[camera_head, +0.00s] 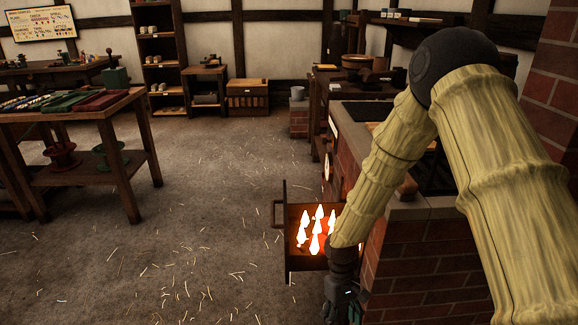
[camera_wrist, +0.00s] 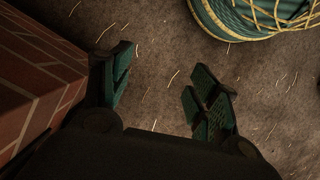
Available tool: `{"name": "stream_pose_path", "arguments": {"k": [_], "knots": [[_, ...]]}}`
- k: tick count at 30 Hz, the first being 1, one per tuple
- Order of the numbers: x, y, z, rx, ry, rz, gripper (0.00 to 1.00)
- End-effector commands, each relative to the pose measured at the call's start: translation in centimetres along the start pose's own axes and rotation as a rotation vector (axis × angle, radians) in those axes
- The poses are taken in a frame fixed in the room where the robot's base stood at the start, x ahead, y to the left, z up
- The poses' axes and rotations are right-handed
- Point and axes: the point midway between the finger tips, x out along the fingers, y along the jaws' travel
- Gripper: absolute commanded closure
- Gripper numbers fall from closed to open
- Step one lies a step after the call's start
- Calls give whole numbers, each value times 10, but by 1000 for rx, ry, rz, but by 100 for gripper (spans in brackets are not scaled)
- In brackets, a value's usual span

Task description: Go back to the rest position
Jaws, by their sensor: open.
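My arm reaches down in front of the brick stove (camera_head: 425,260) in the head view. My gripper (camera_head: 343,308) hangs low at the bottom of that view, close to the stove's brick face. In the wrist view my gripper (camera_wrist: 160,95) is open, with its two green-padded fingers apart. Nothing is between the fingers except the floor below, scattered with straw. The lower end of my gripper is cut off by the frame edge in the head view.
The brick wall (camera_wrist: 35,75) is close on the left in the wrist view.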

Motion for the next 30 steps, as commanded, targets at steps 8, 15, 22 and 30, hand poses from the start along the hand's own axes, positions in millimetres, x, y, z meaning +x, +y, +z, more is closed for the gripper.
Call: {"name": "stream_pose_path", "arguments": {"k": [8, 15, 22, 30], "knots": [[77, -14, 30, 64, 61, -75, 40], [157, -25, 82, 180, 155, -125, 40], [210, -26, 140, 295, 241, -110, 40], [234, -19, 188, 374, 304, -61, 40]]}}
